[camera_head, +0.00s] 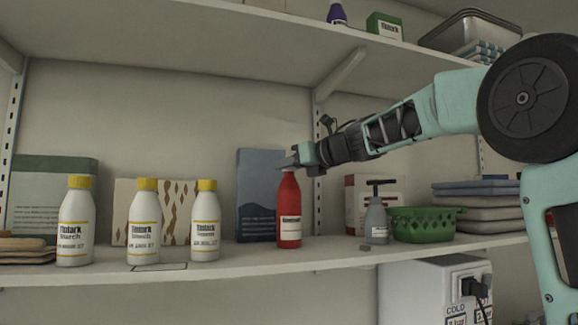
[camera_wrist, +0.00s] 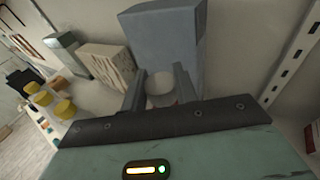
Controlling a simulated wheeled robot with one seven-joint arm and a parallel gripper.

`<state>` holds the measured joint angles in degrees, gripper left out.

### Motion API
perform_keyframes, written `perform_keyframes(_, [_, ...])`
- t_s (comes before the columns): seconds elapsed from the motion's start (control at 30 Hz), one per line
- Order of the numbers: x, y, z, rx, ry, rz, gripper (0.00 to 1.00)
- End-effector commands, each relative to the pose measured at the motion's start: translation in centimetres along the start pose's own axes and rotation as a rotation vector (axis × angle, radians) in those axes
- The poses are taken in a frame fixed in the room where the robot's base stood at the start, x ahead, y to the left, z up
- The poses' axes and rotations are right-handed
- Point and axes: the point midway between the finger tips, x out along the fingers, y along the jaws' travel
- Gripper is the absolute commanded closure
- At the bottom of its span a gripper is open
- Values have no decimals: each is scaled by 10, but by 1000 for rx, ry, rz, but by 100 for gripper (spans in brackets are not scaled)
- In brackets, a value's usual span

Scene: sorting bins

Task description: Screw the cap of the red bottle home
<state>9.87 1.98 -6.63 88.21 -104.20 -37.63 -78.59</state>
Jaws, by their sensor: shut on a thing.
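The red bottle (camera_head: 289,214) stands upright on the shelf, right of the white bottles. Its top is at my gripper (camera_head: 292,160), which reaches in from the right. In the wrist view my gripper (camera_wrist: 160,88) has its two fingers on either side of a pale round cap (camera_wrist: 161,88), shut on it. A sliver of red shows just below the cap. In the head view the fingers hide most of the cap, and how far down it sits on the neck cannot be told.
Several white bottles with yellow caps (camera_head: 146,221) stand to the left. A blue-grey box (camera_head: 257,195) stands close behind the red bottle. A grey pump bottle (camera_head: 376,222) and a green basket (camera_head: 424,226) are to the right. A small grey piece (camera_head: 365,247) lies near the shelf's front edge.

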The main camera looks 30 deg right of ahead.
Motion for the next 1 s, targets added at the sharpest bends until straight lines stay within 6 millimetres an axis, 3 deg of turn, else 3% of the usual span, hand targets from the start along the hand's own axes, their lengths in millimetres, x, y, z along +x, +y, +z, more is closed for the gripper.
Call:
perform_keyframes(0.47, [1,0,-8,0,0,0,95])
perform_keyframes(0.5, [1,0,-7,0,0,0,66])
perform_keyframes(0.57, [1,0,-7,0,0,0,49])
perform_keyframes(0.6, [1,0,-7,0,0,0,46])
perform_keyframes(1.0, [1,0,-7,0,0,0,48])
